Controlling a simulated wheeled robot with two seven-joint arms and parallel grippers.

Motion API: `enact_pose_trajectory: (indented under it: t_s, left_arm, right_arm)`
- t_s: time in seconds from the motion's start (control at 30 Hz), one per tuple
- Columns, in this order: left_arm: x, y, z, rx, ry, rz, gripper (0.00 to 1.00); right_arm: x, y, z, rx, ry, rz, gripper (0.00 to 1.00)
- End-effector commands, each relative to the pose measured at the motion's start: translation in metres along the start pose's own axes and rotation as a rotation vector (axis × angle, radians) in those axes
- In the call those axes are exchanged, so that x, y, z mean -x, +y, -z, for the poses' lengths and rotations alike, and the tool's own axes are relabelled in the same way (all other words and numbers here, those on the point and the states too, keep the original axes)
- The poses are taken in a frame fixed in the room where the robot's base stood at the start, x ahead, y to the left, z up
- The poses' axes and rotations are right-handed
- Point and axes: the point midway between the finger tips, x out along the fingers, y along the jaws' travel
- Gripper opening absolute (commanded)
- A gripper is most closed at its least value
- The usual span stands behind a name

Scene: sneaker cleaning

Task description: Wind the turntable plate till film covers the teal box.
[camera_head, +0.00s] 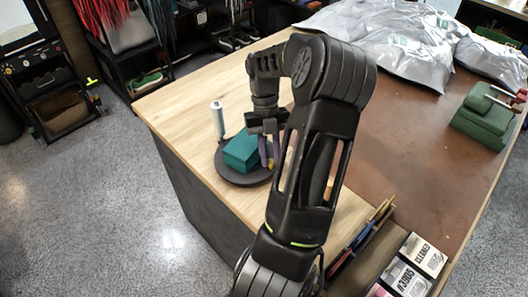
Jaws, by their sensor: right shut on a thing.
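The teal box (241,150) sits on the dark round turntable plate (236,178) near the left edge of the wooden worktop. Its teal faces look bare; clear film is too fine to make out. An upright white roll (217,119) stands at the plate's far left side. My right gripper (269,158) points down at the plate's right side, beside the box. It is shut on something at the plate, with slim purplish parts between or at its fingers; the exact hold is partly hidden. My left gripper is not in view.
Silver plastic bags (385,35) lie at the back of the worktop. A green case (484,115) stands at the right. Tools (362,238) and label boxes (408,272) sit at the front. The worktop (180,95) left of the roll is clear.

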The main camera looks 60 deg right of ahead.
Motion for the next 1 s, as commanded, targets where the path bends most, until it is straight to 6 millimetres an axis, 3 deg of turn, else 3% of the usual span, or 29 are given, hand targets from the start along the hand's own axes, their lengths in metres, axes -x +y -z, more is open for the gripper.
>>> enact_pose_trajectory:
  t_s: [0.4,1.0]
  left_arm:
    - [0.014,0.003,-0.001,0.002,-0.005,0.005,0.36]
    - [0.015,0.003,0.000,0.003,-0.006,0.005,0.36]
  right_arm:
    - [0.004,-0.006,-0.005,0.115,-0.001,0.049,0.00]
    - [0.003,-0.007,-0.007,0.139,0.000,0.061,0.00]
